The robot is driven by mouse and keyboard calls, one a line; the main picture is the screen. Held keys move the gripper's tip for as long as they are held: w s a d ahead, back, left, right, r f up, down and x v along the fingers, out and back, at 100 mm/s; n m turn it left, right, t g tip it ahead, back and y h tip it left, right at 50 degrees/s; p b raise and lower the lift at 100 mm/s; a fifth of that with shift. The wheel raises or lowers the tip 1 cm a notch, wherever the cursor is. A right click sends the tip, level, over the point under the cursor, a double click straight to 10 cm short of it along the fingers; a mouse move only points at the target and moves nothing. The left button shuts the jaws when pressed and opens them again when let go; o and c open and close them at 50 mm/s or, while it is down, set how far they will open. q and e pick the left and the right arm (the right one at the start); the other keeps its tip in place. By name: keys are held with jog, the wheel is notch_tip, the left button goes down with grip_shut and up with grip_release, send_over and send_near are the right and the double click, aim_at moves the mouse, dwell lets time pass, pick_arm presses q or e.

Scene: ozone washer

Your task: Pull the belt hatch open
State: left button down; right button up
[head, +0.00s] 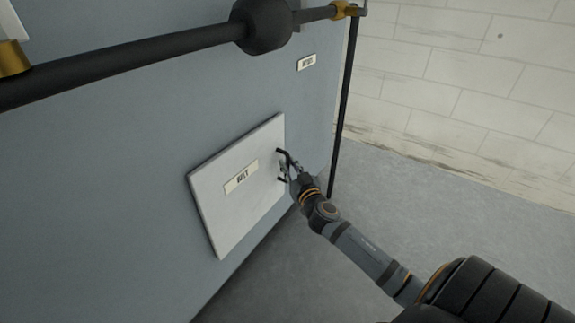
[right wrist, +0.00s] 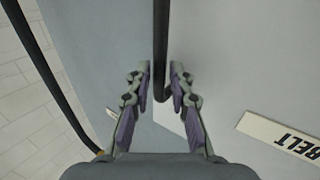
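The belt hatch (head: 222,215) is a pale square panel on the blue-grey machine wall, with a "BELT" label (head: 241,177). It looks about flush with the wall; I cannot tell whether it stands slightly ajar. Its black bar handle (head: 281,151) is at the right edge, partly hidden by my right gripper (head: 287,168). The label also shows there (right wrist: 280,135). My left gripper is not in view.
A thick black pipe (head: 150,55) with a bulge runs across the wall above the hatch. A thin black upright post (head: 345,110) stands right of the hatch. A small label (head: 306,62) is higher up. The grey floor (head: 450,205) to the right is clear, up to a white brick wall (head: 480,75).

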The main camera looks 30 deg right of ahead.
jog(key=shift+w+d, duration=0.1)
jog(key=shift+w, duration=0.65)
grip_shut()
